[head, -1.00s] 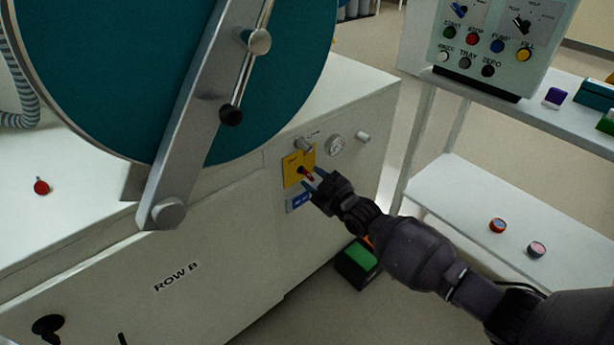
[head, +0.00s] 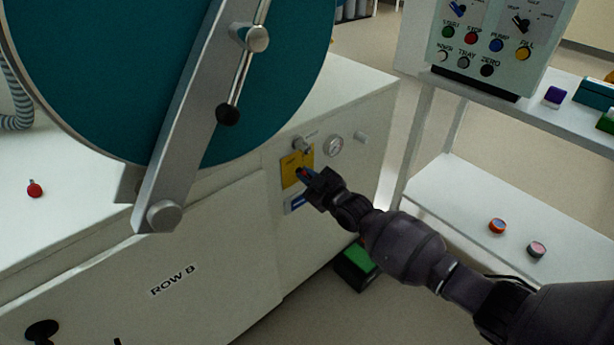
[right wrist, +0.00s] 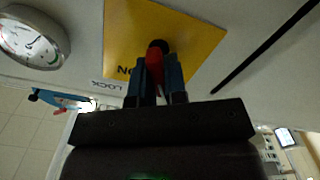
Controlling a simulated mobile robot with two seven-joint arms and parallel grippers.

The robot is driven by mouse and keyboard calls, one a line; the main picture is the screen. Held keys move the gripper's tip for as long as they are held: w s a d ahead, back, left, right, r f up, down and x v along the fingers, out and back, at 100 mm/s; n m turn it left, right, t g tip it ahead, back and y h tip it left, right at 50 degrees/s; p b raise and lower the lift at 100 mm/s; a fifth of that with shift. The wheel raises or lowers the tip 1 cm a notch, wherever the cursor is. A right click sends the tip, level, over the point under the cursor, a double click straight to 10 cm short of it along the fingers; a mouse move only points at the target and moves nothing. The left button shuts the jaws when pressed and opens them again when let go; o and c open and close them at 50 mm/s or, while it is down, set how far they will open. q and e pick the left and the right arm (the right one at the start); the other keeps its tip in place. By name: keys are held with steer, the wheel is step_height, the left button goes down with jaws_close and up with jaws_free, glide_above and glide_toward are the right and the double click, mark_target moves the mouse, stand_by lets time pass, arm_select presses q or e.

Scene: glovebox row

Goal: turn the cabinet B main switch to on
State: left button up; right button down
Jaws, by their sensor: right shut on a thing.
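The cabinet B main switch has a red handle (right wrist: 155,66) on a yellow plate (head: 291,174) on the cabinet's side face. The plate also fills the top of the right wrist view (right wrist: 195,42). My right gripper (head: 306,174) is at the plate, with its two blue fingers (right wrist: 157,82) shut on the red handle, one on each side. The handle points down toward the gripper in the right wrist view. Lettering on the plate is partly hidden by the fingers. My left gripper is not in view.
A gauge (head: 333,146) and a small valve knob (head: 300,144) sit near the plate. A teal round door (head: 110,70) with a metal bar stands at the left. A white shelf (head: 450,200) and a button panel (head: 490,45) are to the right. A green-topped box (head: 357,262) lies on the floor below.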

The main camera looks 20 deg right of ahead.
steer(key=shift+m, duration=0.3)
steer(key=shift+d+m, duration=0.1)
steer(key=shift+m, duration=2.5)
steer(key=c, duration=1.2)
jaws_free()
steer(key=shift+d, duration=0.1)
steer(key=shift+o, duration=0.2)
